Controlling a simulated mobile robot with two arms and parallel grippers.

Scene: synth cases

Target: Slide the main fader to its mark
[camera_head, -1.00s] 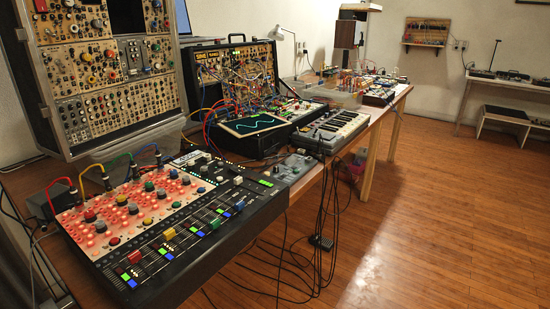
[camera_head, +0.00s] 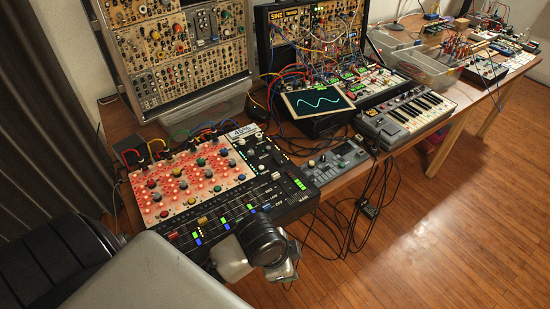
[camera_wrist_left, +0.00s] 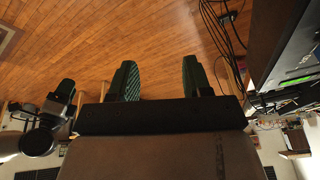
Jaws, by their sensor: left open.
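The mixer (camera_head: 284,207) lies on the near end of the table in the head view, with a red-lit knob panel on its left and a black section on its right. Coloured fader caps run along its front, including a red cap (camera_head: 173,236) and a yellow cap (camera_head: 202,221). I cannot tell which fader is the main one, and its mark is too small to make out. My left arm covers the mixer's front edge. My left gripper (camera_wrist_left: 159,66) is open and empty in the left wrist view, with bare floor beyond its green-padded fingers.
A small grey device (camera_head: 340,160) sits right of the mixer. A tablet-like screen (camera_head: 317,101), a keyboard (camera_head: 410,118) and a patch-cable case (camera_head: 272,45) stand behind. Cables (camera_head: 365,210) hang off the table edge. The wooden floor (camera_head: 400,265) in front is clear.

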